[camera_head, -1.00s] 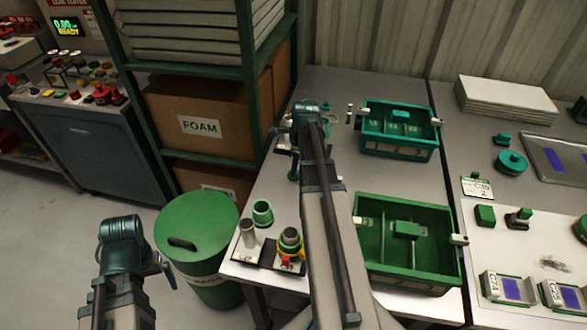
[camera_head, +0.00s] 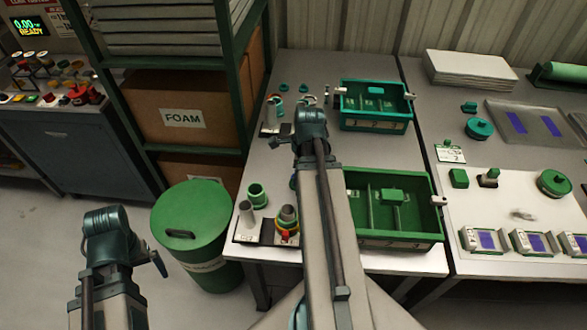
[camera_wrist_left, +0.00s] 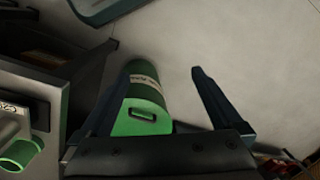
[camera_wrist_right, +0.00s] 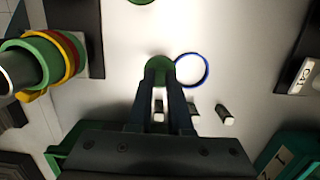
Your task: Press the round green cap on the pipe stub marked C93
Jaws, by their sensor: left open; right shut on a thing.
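My right gripper (camera_wrist_right: 163,78) is shut on a small round green piece, the green cap (camera_wrist_right: 158,66), above the pale tabletop. In the head view my right arm hides its jaws and the cap. A dark plate at the table's front left corner carries a plain grey stub (camera_head: 246,216) and a stub with green, yellow and red rings (camera_head: 288,217). A further group of stubs (camera_head: 270,112) stands at the back left of the table. I cannot read C93 on any label. My left gripper (camera_wrist_left: 166,70) is open and empty, above the floor near the green bin.
The green lidded bin (camera_head: 192,228) stands left of the table. A green tray (camera_head: 397,240) and a teal tray (camera_head: 375,125) lie right of my right arm. A blue ring (camera_wrist_right: 207,70) lies beside the held cap in the right wrist view. A shelf rack (camera_head: 243,110) borders the table's left.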

